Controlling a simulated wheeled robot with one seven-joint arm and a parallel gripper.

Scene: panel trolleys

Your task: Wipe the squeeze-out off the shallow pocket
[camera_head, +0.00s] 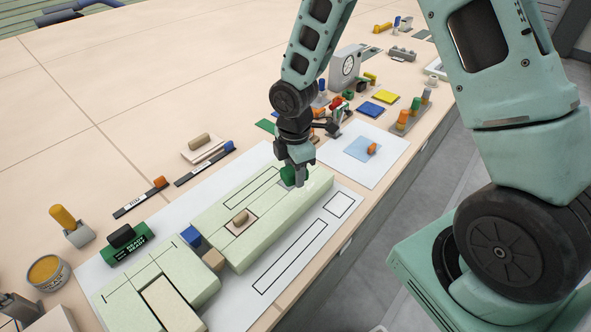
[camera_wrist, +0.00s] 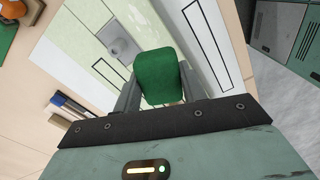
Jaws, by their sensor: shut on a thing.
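My gripper (camera_head: 298,178) is shut on a green block (camera_head: 287,174), which also shows between the fingers in the wrist view (camera_wrist: 162,76). The gripper is over the far end of a pale green panel (camera_head: 222,233). In the wrist view, the plate looks grey (camera_wrist: 120,45). I cannot tell which outline is the shallow pocket, and I see no clear squeeze-out. I cannot tell whether the block touches the panel.
A second pale panel (camera_head: 203,275) lies nearer, with a blue block (camera_head: 190,235) and a tan block (camera_head: 214,260) between the panels. A white sheet with a blue square (camera_head: 358,147) lies beyond. A tin (camera_head: 47,271) stands at left. The far-left table is clear.

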